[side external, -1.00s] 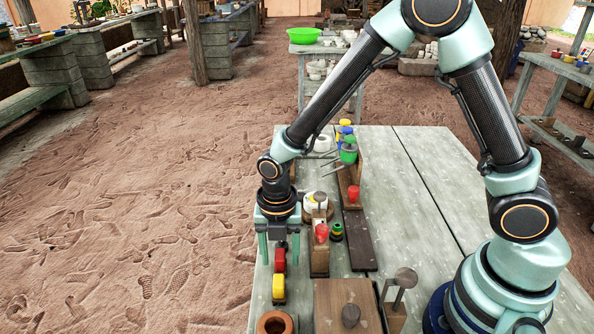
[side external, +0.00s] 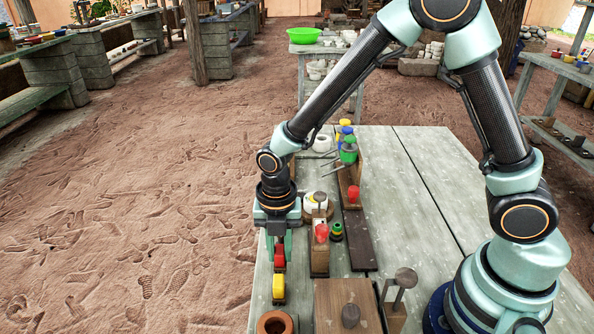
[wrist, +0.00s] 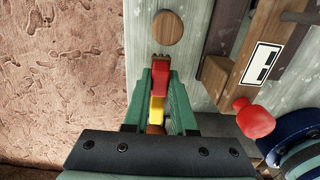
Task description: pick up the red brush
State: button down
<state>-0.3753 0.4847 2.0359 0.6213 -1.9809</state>
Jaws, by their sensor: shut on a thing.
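The red brush (side external: 279,256) is near the left edge of the grey table, between the green fingers of my gripper (side external: 279,246). In the wrist view my gripper (wrist: 160,78) is shut on the red brush (wrist: 160,66), its fingers against both sides. A yellow brush (side external: 278,287) is in front of it in the side view, just apart from the fingers. The yellow brush (wrist: 157,108) also shows between the fingers in the wrist view. The lower part of the red brush is hidden, and I cannot tell whether it touches the table.
A clay pot (side external: 275,324) and a wooden block (side external: 340,300) are at the near end. Brushes with blue and green tops (side external: 348,152) stand farther back. The table's right part is clear.

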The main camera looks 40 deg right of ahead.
aim_at(280, 250)
notch_tip(280, 250, up, 19)
jog(key=shift+f, duration=0.15)
